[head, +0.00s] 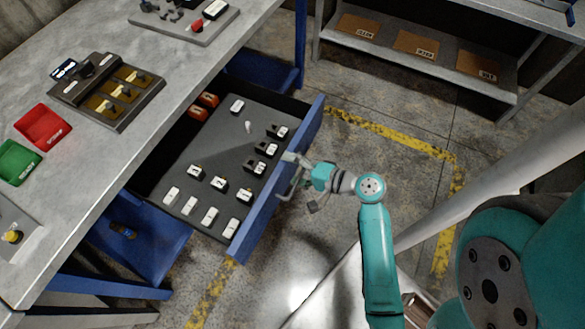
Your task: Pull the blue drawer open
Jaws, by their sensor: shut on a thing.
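The blue drawer (262,218) stands pulled out from under the grey workbench, with its blue front toward my arm. Its dark inside (212,157) shows, holding several small white and black blocks and two orange pieces at the back. My gripper (291,178) is at the outer side of the blue front, near its middle, shut on what appears to be the drawer's handle. The handle itself is mostly hidden by the fingers.
The workbench top (180,75) holds a red tray (42,125), a green tray (18,163) and a dark holder with yellow pieces (107,92). A blue shelf (140,240) sits below the bench. A metal rack (425,50) stands at the back right. Concrete floor lies between.

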